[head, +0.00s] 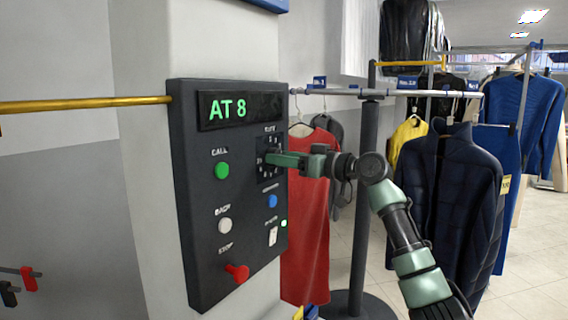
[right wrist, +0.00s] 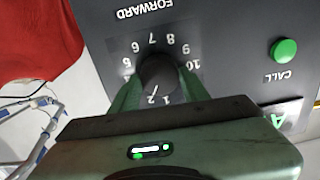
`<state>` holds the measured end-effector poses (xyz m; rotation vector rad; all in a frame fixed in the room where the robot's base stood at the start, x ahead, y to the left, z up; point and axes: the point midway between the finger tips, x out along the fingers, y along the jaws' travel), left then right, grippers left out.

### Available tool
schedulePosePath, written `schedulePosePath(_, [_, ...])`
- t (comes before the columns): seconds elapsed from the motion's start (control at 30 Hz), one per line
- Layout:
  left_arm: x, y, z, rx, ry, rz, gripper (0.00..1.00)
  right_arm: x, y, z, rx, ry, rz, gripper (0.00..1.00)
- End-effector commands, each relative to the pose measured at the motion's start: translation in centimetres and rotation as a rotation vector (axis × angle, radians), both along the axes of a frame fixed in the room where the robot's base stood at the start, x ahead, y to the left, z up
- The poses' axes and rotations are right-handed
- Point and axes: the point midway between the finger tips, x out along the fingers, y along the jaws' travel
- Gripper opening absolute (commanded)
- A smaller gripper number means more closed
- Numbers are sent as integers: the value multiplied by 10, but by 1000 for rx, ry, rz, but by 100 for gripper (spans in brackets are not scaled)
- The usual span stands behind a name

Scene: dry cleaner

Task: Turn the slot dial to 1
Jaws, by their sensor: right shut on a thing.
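The slot dial (right wrist: 158,72) is a dark round knob in a ring of white numbers on the dark control panel (head: 190,200). My right gripper (head: 276,159) reaches it from the right and is shut on it, with one green finger on each side in the right wrist view (right wrist: 158,92). The fingers hide part of the knob, and I cannot tell which number it points at. The panel's display (head: 240,108) reads "AT 8" in green. My left gripper is not in view.
The panel also has a green CALL button (head: 222,170), a white BACK button (head: 224,226), a blue button (head: 272,201) and a red STOP knob (head: 238,272). A red garment (head: 308,220) hangs just right of the panel, and a dark jacket (head: 450,200) hangs beyond my right arm.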

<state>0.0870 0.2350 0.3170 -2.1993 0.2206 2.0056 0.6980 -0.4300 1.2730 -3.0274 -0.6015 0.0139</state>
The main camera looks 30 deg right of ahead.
Motion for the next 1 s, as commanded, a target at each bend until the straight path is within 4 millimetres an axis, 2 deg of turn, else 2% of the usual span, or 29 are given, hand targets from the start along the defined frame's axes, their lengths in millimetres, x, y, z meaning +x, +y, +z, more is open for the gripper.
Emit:
schedulePosePath(0.5, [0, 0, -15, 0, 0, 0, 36, 0, 1, -4, -401, -158, 2, 5])
schedulePosePath(1.0, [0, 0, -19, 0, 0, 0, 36, 0, 2, -4, -549, -219, 2, 5])
